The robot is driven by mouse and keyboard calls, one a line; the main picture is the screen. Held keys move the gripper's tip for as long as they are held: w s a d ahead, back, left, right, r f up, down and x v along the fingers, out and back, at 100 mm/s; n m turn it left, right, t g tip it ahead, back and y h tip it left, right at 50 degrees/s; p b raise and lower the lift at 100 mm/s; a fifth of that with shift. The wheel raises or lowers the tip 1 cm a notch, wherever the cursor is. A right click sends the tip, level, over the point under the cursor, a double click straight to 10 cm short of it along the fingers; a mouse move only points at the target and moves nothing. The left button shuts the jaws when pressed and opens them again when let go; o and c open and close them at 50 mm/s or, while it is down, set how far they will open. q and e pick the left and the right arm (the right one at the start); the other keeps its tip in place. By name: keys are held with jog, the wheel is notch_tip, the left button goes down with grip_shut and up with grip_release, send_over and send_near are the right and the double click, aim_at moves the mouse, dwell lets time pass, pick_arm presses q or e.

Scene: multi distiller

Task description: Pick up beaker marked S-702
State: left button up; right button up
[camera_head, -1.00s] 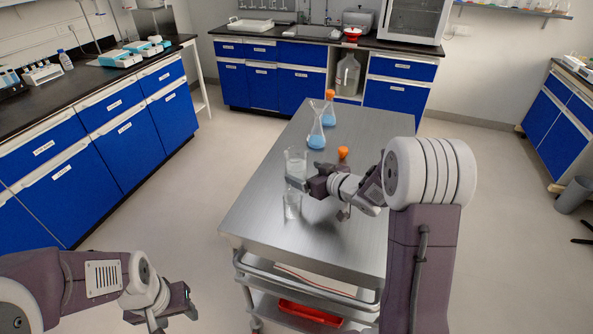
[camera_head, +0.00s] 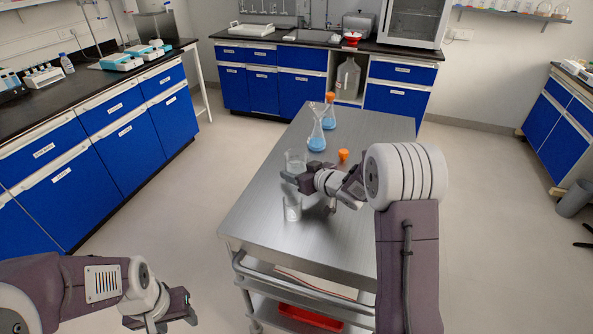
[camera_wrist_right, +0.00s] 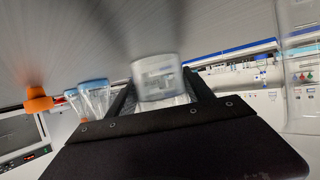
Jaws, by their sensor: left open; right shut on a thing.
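A clear glass beaker (camera_head: 296,158) is between the fingers of my right gripper (camera_head: 292,178), which is shut on it over the left half of the metal cart. In the right wrist view the beaker (camera_wrist_right: 158,77) shows between the two fingers; its marking is blurred and I cannot read it. I cannot tell how far its base is above the cart. A second clear beaker (camera_head: 292,210) stands on the cart, nearer to me. My left gripper (camera_head: 180,310) is open and empty at the lower left, away from the cart.
The metal cart top (camera_head: 265,221) also bears two flasks with blue liquid, one nearer (camera_head: 316,140) and one farther (camera_head: 329,118), and a small orange object (camera_head: 343,155). The cart's front left is bare. Blue cabinets (camera_head: 95,162) line the left wall.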

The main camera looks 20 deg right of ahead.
jog(key=shift+r, duration=0.1)
notch_tip(320, 180, up, 10)
jog(key=p, duration=0.4)
dwell(0.5)
